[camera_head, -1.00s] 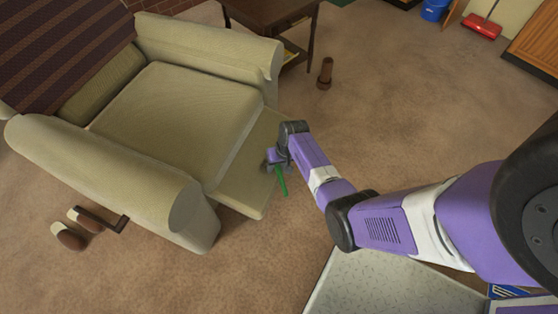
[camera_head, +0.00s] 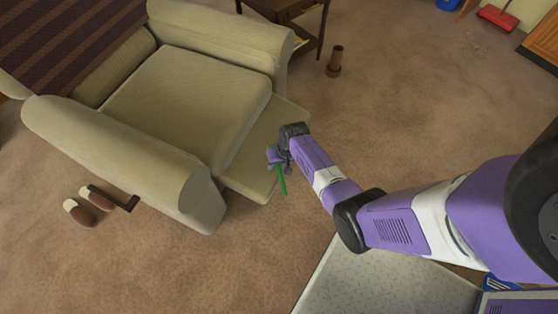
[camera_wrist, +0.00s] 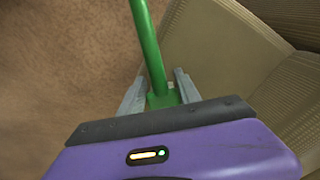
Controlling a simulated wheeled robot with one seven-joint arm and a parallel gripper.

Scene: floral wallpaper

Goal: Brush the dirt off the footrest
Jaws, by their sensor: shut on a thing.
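The footrest (camera_head: 250,165) is the tan padded panel extending from the front of the beige armchair (camera_head: 185,90). It also shows in the wrist view (camera_wrist: 215,60). My gripper (camera_head: 276,158) is at the footrest's outer right edge. It is shut on a green brush (camera_head: 282,184), whose green handle (camera_wrist: 148,45) runs up between the fingers in the wrist view. The brush's bristles are not visible. I cannot tell whether the brush touches the footrest. No dirt can be made out on the part of the footrest that shows; my arm hides some of it.
A brown boot-like object (camera_head: 334,62) stands near the dark side table (camera_head: 300,22). A red dustpan (camera_head: 497,18) is far right. Carpet between is clear.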

